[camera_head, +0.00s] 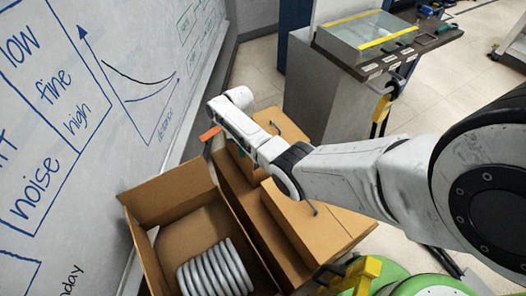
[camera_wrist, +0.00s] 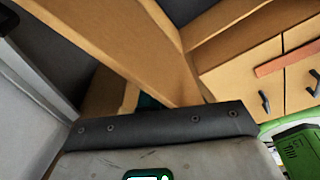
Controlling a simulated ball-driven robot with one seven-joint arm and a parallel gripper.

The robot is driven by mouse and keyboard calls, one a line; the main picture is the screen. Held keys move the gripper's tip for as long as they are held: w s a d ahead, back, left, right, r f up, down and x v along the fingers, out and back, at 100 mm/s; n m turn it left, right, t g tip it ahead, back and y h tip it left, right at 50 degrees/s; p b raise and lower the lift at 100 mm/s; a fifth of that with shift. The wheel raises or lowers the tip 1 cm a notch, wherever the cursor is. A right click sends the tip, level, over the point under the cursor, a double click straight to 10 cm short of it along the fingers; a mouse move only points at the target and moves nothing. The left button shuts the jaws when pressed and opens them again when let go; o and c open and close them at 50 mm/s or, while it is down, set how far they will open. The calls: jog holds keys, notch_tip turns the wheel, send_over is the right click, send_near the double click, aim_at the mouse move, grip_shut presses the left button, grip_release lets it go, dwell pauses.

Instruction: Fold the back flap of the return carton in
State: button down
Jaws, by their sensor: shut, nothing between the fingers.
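The return carton (camera_head: 158,196) is the open brown box at the lower left of the head view, beside the whiteboard. A grey coil (camera_head: 215,270) lies inside it. A tall panel stands up at its far end; I cannot tell where wall ends and back flap begins. My arm reaches from the right over the brown boxes beyond the carton. My gripper (camera_wrist: 150,106) shows at the bottom of the wrist view as a dark bolted bar, shut and empty; its fingertips are mostly hidden. Cardboard panels (camera_wrist: 125,42) cross just ahead of it; contact is unclear.
Brown boxes with dark hooked handles (camera_head: 318,228) stand right of the carton. The whiteboard (camera_head: 85,130) closes off the left side. A grey cabinet (camera_head: 330,85) with a clear case (camera_head: 366,36) on top stands behind. A green item (camera_wrist: 302,150) shows at the wrist view's right.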

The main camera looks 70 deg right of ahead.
jog(key=shift+s+a+f, duration=0.2)
jog(key=shift+s+f, duration=0.1)
jog(key=shift+f, duration=0.25)
jog(key=shift+s+a+f, duration=0.2)
jog(key=shift+s+f, duration=0.1)
jog(key=shift+f, duration=0.25)
jog(key=shift+s+d, duration=0.2)
jog(key=shift+d, duration=0.4)
jog(key=s+d, duration=0.1)
jog(key=d, duration=0.2)
jog(key=s+d, duration=0.1)
jog(key=shift+s+d+r, duration=0.25)
jog(key=shift+s+d, duration=0.05)
jog(key=shift+s, duration=0.05)
jog(key=shift+w, duration=0.1)
